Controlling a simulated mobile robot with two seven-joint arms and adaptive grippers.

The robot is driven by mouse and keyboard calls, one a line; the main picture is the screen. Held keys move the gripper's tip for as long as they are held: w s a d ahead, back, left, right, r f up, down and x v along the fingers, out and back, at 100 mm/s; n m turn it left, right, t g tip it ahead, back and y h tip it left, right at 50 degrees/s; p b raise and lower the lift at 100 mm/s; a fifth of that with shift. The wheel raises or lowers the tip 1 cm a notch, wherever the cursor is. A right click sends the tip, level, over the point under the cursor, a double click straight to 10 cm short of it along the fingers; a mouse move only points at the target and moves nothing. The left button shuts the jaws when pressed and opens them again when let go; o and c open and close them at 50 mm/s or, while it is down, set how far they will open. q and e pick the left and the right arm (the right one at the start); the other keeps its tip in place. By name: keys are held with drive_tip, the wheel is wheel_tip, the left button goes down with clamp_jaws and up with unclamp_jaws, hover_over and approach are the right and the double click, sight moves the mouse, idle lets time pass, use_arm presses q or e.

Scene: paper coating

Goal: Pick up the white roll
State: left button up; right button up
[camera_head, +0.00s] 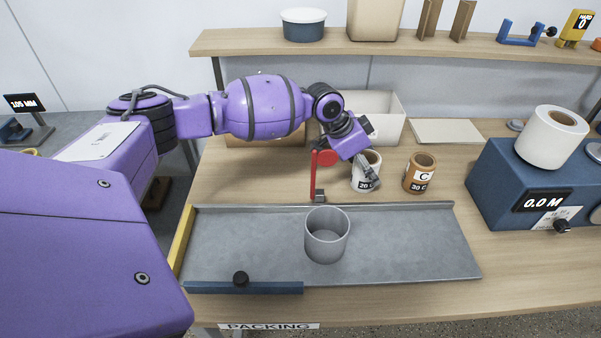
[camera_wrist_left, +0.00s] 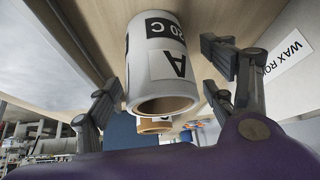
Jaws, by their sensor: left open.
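A white roll (camera_head: 368,160) with a black "20 C" label stands on the wooden table behind the grey tray. My left gripper (camera_head: 345,187) is at this roll, partly covering it in the head view. In the left wrist view the white roll (camera_wrist_left: 145,88), marked "A", shows between the two spread fingers of the left gripper (camera_wrist_left: 162,95). The gripper is open, with visible gaps beside the roll. A brown roll (camera_head: 411,170), marked "C" and "30 C", stands just right of it. My right gripper is not in view.
The grey tray (camera_head: 420,250) in front holds a translucent cup (camera_head: 327,248). A larger white roll (camera_head: 552,138) sits on a blue machine (camera_head: 490,172) at right. A pale bin (camera_head: 392,105) stands behind; a shelf (camera_head: 250,42) runs above.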

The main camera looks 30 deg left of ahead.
use_arm(q)
drive_tip(key=shift+r, duration=0.15)
drive_tip(key=c, duration=1.3)
wheel_tip(320, 180, up, 10)
